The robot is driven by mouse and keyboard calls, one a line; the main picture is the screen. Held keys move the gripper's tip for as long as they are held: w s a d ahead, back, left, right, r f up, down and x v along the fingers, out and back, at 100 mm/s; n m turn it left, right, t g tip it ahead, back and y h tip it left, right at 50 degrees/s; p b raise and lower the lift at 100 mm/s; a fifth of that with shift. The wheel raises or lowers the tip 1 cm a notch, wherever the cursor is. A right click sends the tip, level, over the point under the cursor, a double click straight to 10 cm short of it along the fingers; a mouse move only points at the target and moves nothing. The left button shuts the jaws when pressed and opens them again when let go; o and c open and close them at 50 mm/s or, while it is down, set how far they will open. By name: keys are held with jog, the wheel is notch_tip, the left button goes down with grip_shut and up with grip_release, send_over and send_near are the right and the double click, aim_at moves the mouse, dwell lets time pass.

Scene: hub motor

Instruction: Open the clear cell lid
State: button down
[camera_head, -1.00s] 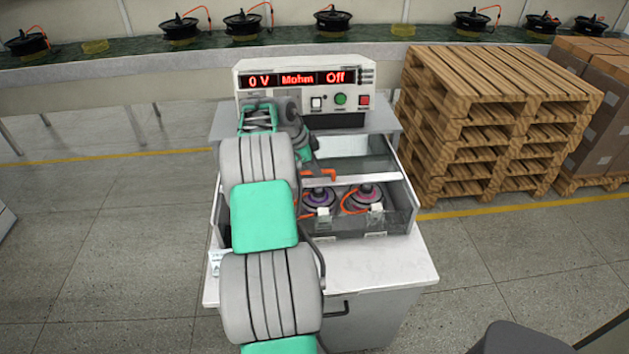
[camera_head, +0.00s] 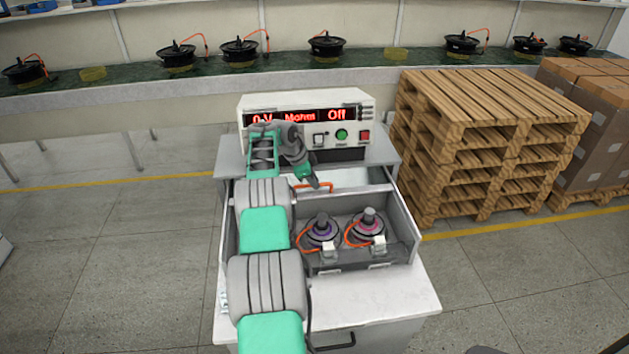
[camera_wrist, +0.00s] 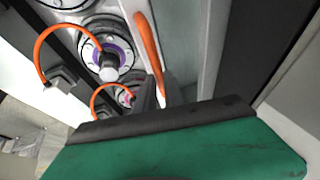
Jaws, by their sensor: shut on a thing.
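The test cell (camera_head: 410,235) is a grey box on the white cabinet, with motors inside. The clear lid's orange handle (camera_head: 322,186) is at the back of the motor compartment. It crosses the wrist view as an orange bar (camera_wrist: 149,45). My gripper (camera_head: 314,183) is at this handle, and its dark fingers (camera_wrist: 153,92) are shut on it. The clear pane is hard to make out, so I cannot tell its exact angle. Two motors with purple (camera_head: 322,230) and pink (camera_head: 367,227) rings show uncovered from above in the head view.
A tester with red displays (camera_head: 300,117) stands behind the cell, close to my wrist. Stacked wooden pallets (camera_head: 480,140) stand to the right. A conveyor with several black motors (camera_head: 327,45) runs along the back.

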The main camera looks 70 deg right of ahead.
jog(key=shift+w, duration=0.15)
jog(key=c, duration=1.8)
grip_release()
jog(key=shift+c, duration=0.2)
jog(key=shift+o, duration=0.6)
jog(key=shift+w+a, duration=0.1)
jog(key=shift+w, duration=0.05)
jog(key=shift+o, duration=1.3)
jog(key=shift+s, duration=0.3)
jog(key=shift+r, duration=0.1)
jog(key=v, duration=0.7)
jog(key=shift+r+b, duration=0.3)
jog(key=shift+b, duration=0.1)
